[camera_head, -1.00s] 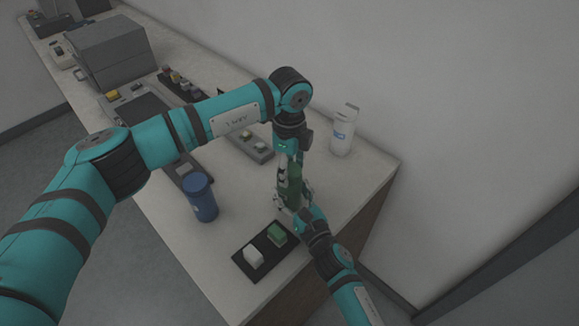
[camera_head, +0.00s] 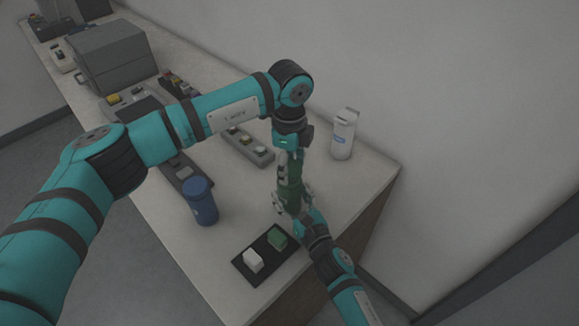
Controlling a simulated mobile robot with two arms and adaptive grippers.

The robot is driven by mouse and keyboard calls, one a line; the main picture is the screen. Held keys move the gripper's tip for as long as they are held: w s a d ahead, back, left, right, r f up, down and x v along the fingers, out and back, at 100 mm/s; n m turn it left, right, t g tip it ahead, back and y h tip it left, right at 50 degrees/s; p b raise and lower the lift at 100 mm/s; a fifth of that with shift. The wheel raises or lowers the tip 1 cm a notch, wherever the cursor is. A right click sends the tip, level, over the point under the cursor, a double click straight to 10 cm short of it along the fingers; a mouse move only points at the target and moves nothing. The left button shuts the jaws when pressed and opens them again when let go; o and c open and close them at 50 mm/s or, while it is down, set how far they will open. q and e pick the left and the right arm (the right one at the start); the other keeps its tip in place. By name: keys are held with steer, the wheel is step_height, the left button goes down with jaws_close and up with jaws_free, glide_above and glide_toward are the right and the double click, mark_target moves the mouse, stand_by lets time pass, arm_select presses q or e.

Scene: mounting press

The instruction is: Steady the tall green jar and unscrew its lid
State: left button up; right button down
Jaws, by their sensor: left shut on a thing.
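The tall green jar (camera_head: 289,188) stands on the light worktop near its right end. My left gripper (camera_head: 290,160) comes down from above and is shut on the jar's top, where the lid is; the lid itself is mostly hidden by the fingers. My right gripper (camera_head: 293,205) comes in from the lower right, with its fingers at either side of the jar's lower part. At this size I cannot tell whether those fingers press on the jar.
A blue jar (camera_head: 201,201) stands to the left. A black tray (camera_head: 246,266) with a white and a green block lies in front. A white bottle (camera_head: 343,136) stands behind right. Grey control boxes (camera_head: 247,147) and a grey machine (camera_head: 112,57) are further back.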

mark_target(290, 168)
arm_select(q)
steer(key=shift+r, duration=0.1)
steer(key=shift+r, duration=1.95)
arm_select(e)
steer(key=shift+c, duration=1.8)
jaws_free()
